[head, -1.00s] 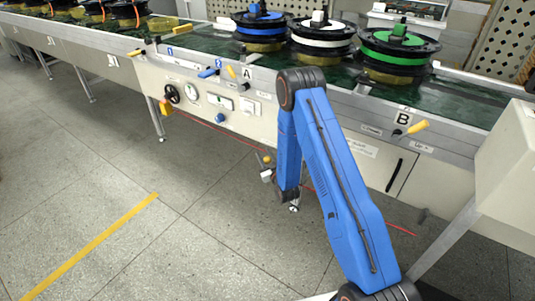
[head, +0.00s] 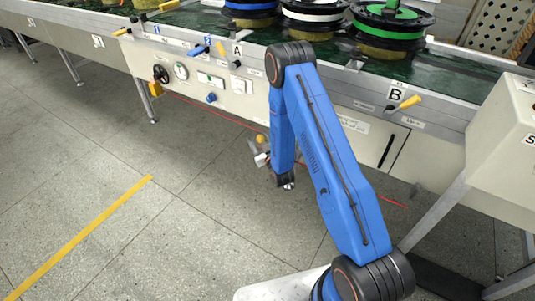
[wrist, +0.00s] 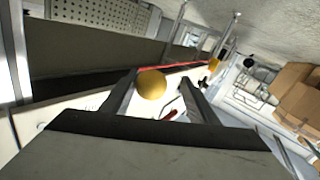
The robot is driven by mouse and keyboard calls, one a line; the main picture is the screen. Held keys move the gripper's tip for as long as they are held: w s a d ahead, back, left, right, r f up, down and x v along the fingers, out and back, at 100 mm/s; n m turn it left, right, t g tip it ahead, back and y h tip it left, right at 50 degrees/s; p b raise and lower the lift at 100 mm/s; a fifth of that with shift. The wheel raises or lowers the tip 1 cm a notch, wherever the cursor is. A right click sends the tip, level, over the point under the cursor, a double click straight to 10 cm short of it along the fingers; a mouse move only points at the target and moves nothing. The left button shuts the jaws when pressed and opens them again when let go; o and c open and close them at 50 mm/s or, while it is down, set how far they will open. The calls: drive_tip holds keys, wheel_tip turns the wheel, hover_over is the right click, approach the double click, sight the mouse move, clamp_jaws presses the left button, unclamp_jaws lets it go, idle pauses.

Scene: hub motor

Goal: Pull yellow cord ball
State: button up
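The yellow ball (head: 261,139) hangs in front of the conveyor's side panel in the head view, close to a thin red cord (head: 230,119). In the wrist view the yellow ball (wrist: 151,84) shows between my two dark fingers, nearer the left one, with the red cord (wrist: 172,65) just beyond it. My gripper (head: 262,158) is small in the head view, just below the ball. In the wrist view my gripper (wrist: 160,80) is open, its fingers spread apart. I cannot tell whether a finger touches the ball.
The conveyor (head: 330,85) carries several spools above. Its side has yellow levers (head: 409,103), a blue lever (head: 200,50) and a black handwheel (head: 161,74). A pale cabinet (head: 510,140) stands at right. The floor on the left is open, with a yellow line (head: 85,235).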

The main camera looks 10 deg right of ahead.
drive_tip(key=s+d, duration=0.3)
drive_tip(key=s, duration=1.1)
drive_tip(key=shift+s, duration=0.3)
